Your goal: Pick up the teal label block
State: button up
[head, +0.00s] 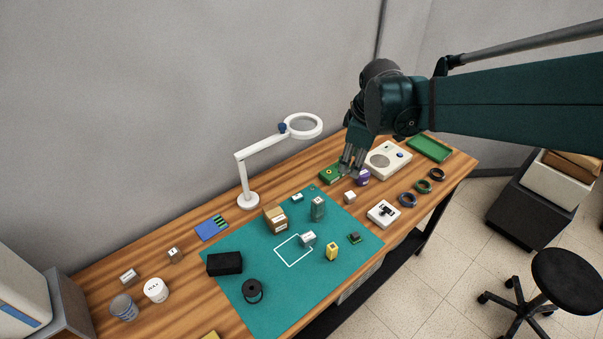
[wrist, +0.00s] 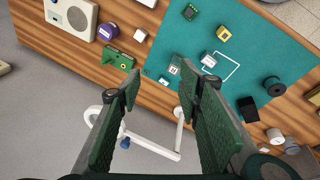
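The likely teal label block (head: 317,208) is a greyish-teal upright block with a pale label. It stands on the teal mat (head: 225,280), towards its back right part. In the wrist view it shows (wrist: 174,70) beyond and between my finger tips. A smaller teal-and-white block (head: 297,197) lies just behind it and also shows in the wrist view (wrist: 163,80). My gripper (head: 352,166) is high to the right of the block, above the back of the table near the green board. In the wrist view my gripper (wrist: 165,92) is open and empty, its fingers wide apart.
A white magnifier lamp (head: 248,200) stands behind the mat. Around the block are a cardboard box (head: 275,219), a white-topped block (head: 308,239), a yellow block (head: 332,252) and a white cube (head: 350,197).

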jog(key=w+a+f+n+g+b, duration=0.1)
jog(key=w+a+f+n+g, duration=0.1)
jog(key=w+a+f+n, duration=0.6)
jog(key=n+g, duration=0.1)
jog(key=n, duration=0.2)
send_near(300, 196)
jog(key=shift+a+h+b, duration=0.1)
jog(key=shift+h+b, duration=0.2)
jog(key=shift+b, duration=0.1)
jog(key=shift+w+a+f, duration=0.1)
jog(key=shift+a+f, duration=0.1)
jog(key=shift+f, duration=0.2)
jog(key=shift+f, duration=0.1)
jog(key=shift+f, duration=1.15)
jog(key=shift+f, duration=0.1)
jog(key=shift+w+f, duration=0.15)
jog(key=shift+f, duration=2.4)
